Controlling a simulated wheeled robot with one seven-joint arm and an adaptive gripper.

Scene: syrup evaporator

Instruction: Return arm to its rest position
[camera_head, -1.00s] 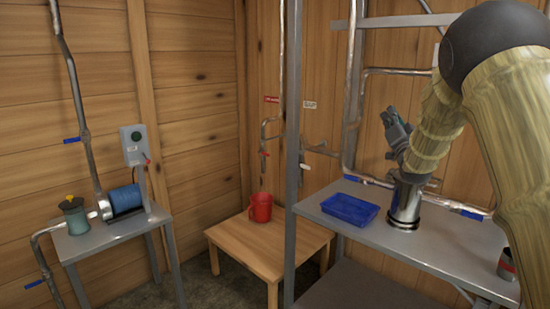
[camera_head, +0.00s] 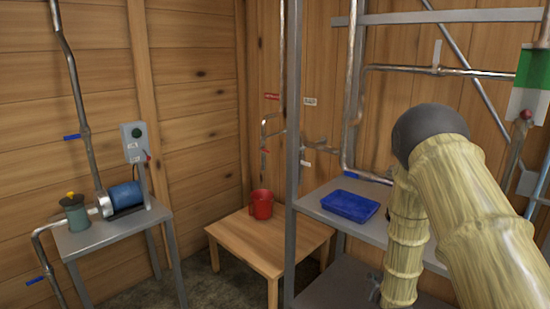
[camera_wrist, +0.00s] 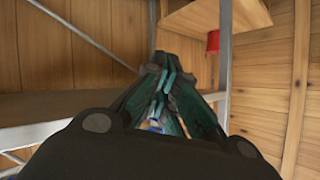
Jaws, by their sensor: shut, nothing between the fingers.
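My arm is bent at a dark rounded joint and its forearm hangs down in front of the metal shelf, at the right of the head view. My gripper (camera_wrist: 166,82) shows in the middle of the wrist view, its dark teal fingers drawn together with nothing between them. In the head view the gripper is mostly hidden behind the forearm; a small dark part at its lower left may belong to it.
A blue tray (camera_head: 350,206) sits on the metal shelf (camera_head: 317,206), beside a grey upright post (camera_head: 293,120). A red bucket (camera_head: 262,204) stands on a wooden table (camera_head: 262,238); it also shows in the wrist view (camera_wrist: 213,42). Pipes run along the wall.

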